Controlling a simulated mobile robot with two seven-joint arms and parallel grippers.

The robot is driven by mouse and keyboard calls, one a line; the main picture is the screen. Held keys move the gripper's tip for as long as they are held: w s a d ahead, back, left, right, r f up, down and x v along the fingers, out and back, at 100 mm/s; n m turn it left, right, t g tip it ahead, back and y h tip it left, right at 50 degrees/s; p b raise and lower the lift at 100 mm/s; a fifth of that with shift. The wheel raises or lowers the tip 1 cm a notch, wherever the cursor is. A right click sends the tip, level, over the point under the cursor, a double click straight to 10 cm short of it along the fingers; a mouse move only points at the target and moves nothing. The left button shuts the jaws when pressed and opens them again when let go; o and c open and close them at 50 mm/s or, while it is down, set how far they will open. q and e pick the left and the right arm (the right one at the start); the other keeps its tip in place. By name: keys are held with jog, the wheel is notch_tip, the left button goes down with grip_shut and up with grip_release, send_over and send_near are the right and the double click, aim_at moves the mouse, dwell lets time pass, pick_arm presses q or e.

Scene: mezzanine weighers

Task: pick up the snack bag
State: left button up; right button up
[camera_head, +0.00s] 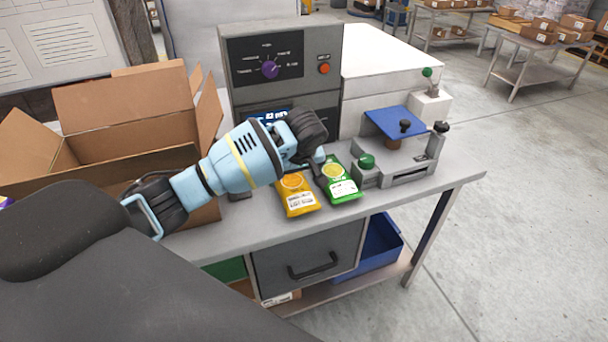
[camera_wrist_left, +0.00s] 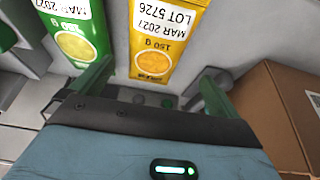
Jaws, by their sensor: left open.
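Two snack bags lie side by side on the grey workbench: a yellow one (camera_head: 298,197) and a green one (camera_head: 342,185) to its right. My left gripper (camera_head: 306,167) is open, close by the far ends of the bags. In the left wrist view, the yellow bag (camera_wrist_left: 163,40), with a "150 g" and "LOT 5726" print, shows between the two fingers of the gripper (camera_wrist_left: 152,88). The green bag (camera_wrist_left: 75,28) lies beside it, near the left finger. Neither bag is held. I cannot tell how high the fingertips are above the bench. My right gripper is not in view.
A grey control unit (camera_head: 283,62) with a purple knob is behind the gripper. A grey fixture with a blue plate (camera_head: 394,121) stands to the right. The bench front strip is clear.

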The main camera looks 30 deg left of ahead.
aim_at(295, 186)
pick_arm(q)
jog(key=shift+w+f, duration=0.15)
jog(key=shift+w, duration=0.45)
jog(key=shift+s, duration=0.15)
jog(key=shift+s+a+f, duration=0.1)
jog(key=shift+a+f, duration=0.05)
jog(key=shift+f, duration=0.3)
jog(key=shift+s+a+f, duration=0.1)
jog(key=shift+a+f, duration=0.05)
jog(key=shift+f, duration=0.25)
jog(key=shift+w+f, duration=0.25)
jog(key=shift+w+a+f, duration=0.1)
jog(key=shift+f, duration=0.05)
jog(key=x, duration=0.3)
jog(key=b+x, duration=0.1)
jog(key=shift+d+f, duration=0.25)
jog(key=shift+f, duration=0.25)
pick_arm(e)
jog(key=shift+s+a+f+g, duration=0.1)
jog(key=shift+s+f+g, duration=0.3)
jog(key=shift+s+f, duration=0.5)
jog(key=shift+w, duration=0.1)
pick_arm(q)
jog(key=shift+r, duration=0.1)
jog(key=c, duration=0.9)
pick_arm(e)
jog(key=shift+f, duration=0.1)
